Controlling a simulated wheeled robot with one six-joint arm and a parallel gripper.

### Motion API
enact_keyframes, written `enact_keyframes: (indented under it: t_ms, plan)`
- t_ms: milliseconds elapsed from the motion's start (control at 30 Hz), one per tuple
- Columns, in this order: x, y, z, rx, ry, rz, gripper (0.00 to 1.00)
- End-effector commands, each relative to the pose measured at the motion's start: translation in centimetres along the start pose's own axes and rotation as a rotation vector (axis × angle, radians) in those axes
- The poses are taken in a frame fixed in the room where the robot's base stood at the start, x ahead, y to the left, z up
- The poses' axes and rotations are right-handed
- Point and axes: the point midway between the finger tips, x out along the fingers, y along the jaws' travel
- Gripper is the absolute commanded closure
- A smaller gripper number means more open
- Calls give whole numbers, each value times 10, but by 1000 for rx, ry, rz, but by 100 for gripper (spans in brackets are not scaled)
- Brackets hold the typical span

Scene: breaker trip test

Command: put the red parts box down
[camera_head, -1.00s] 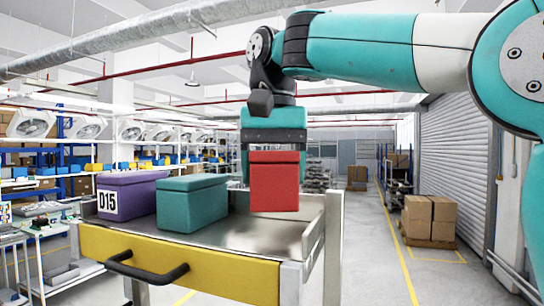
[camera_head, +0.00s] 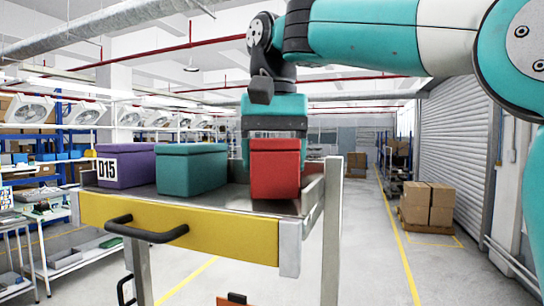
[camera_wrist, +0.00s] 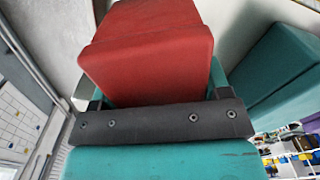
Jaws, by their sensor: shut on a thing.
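The red parts box (camera_head: 275,170) is in my gripper (camera_head: 275,140), at the right part of the metal cart top (camera_head: 215,200). My gripper is shut on it from behind and above. The box is upright and low over the tray; I cannot tell whether its underside touches the surface. In the wrist view the red box (camera_wrist: 150,50) fills the space between the fingers of my gripper (camera_wrist: 160,90). A teal box (camera_head: 192,172) stands to its left, with a gap between them.
A purple box (camera_head: 125,165) labelled D15 stands at the cart's left. The cart has a yellow drawer front (camera_head: 180,228) with a black handle (camera_head: 145,232), and a raised metal rim (camera_head: 332,200) close right of the red box. Cardboard boxes (camera_head: 428,205) stand on the floor at right.

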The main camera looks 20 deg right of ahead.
Motion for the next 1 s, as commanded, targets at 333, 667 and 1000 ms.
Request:
enact_keyframes:
  t_ms: [333,667,1000]
  plan:
    - [8,0,0,0,1,-1,68]
    - [9,0,0,0,1,-1,0]
    - [0,0,0,1,0,0,0]
